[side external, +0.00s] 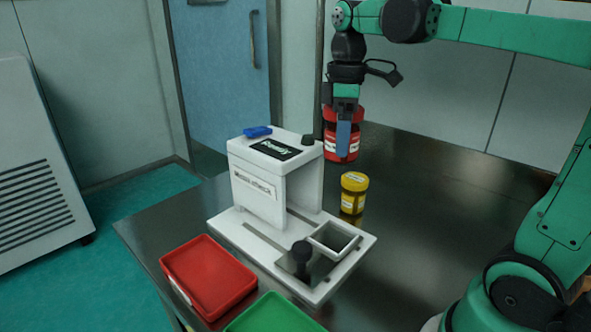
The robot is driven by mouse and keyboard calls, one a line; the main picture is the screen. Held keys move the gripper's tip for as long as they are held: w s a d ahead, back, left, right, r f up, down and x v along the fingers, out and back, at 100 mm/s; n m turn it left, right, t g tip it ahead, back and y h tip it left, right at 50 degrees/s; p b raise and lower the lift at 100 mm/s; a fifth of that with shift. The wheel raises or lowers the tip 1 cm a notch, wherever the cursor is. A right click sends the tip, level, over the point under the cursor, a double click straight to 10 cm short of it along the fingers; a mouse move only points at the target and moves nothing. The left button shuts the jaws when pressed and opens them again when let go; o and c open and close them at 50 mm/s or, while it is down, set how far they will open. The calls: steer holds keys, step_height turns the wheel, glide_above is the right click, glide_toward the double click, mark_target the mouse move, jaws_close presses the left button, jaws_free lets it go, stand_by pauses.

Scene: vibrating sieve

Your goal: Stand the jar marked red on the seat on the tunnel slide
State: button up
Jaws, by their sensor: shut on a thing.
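The jar marked red (353,142) is a red jar with a white label. My gripper (343,135) is shut on it and holds it upright in the air, to the right of the white machine's housing. The white machine (256,205) is the vibrating sieve, with a tunnel-like opening under its housing. The slide's seat (334,238) looks like a square, open-topped holder on the base plate in front of the opening. No jar shows in it. A black knob (301,251) stands beside it. One of my gripper's fingers hides part of the red jar.
A yellow jar (354,193) with a white label stands on the dark table (440,205) just right of the machine. A red tray (208,276) and a green tray (272,314) lie at the front left.

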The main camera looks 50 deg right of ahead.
mark_target(340, 164)
step_height(340, 164, down, 17)
steer(key=shift+f, duration=0.2)
stand_by(0.3)
steer(key=o, duration=1.2)
steer(key=shift+f, duration=0.1)
step_height(340, 164, up, 12)
steer(key=shift+s+a, duration=0.1)
steer(key=shift+a, duration=0.05)
steer(key=shift+s+a+f+m+t, duration=0.35)
steer(key=shift+a+f+m+t, duration=0.15)
steer(key=shift+a+m+t, duration=0.8)
steer(key=shift+s+a+f+m+t, duration=0.35)
steer(key=shift+a+f+m+t, duration=0.15)
steer(key=shift+a+m+t, duration=0.75)
steer(key=shift+s+a+f+m+t, duration=0.45)
steer(key=shift+a+m+t, duration=0.5)
steer(key=shift+a, duration=0.55)
